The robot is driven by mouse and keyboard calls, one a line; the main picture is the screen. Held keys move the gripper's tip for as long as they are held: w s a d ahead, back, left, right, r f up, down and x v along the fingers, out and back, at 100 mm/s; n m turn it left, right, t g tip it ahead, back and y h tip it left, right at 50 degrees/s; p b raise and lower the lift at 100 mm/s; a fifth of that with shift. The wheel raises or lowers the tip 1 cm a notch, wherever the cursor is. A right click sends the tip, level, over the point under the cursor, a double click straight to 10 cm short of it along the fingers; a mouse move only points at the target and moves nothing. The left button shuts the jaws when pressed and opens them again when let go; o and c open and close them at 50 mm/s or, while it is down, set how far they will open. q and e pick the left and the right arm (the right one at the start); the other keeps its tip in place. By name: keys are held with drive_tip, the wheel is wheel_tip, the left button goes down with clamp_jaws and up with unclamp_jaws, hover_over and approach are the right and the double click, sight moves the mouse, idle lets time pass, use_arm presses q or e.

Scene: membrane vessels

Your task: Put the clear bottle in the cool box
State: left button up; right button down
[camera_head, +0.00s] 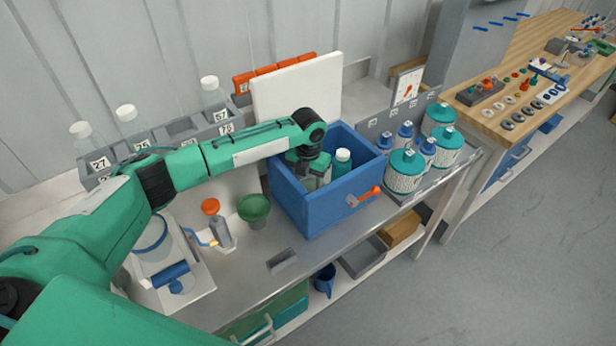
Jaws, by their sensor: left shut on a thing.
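The cool box (318,206) is an open blue box with an orange latch on its front, standing on the metal bench. My left gripper (312,172) reaches down into its mouth from the left. It is shut on a pale, see-through thing that looks like the clear bottle (321,180), mostly hidden by the gripper and the box wall. I cannot tell whether it touches the box floor. A teal bottle with a white cap (342,160) stands in the box, right of my gripper. My right gripper is not in view.
A numbered grey rack (150,143) at the back left holds several white-capped clear bottles. A white panel (296,92) stands behind the box. Ribbed teal-lidded jars (404,172) stand close on the right. A green funnel (254,208) and a white-based device (178,275) are left.

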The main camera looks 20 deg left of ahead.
use_arm(q)
drive_tip(key=shift+f, duration=0.15)
drive_tip(key=o, duration=1.1)
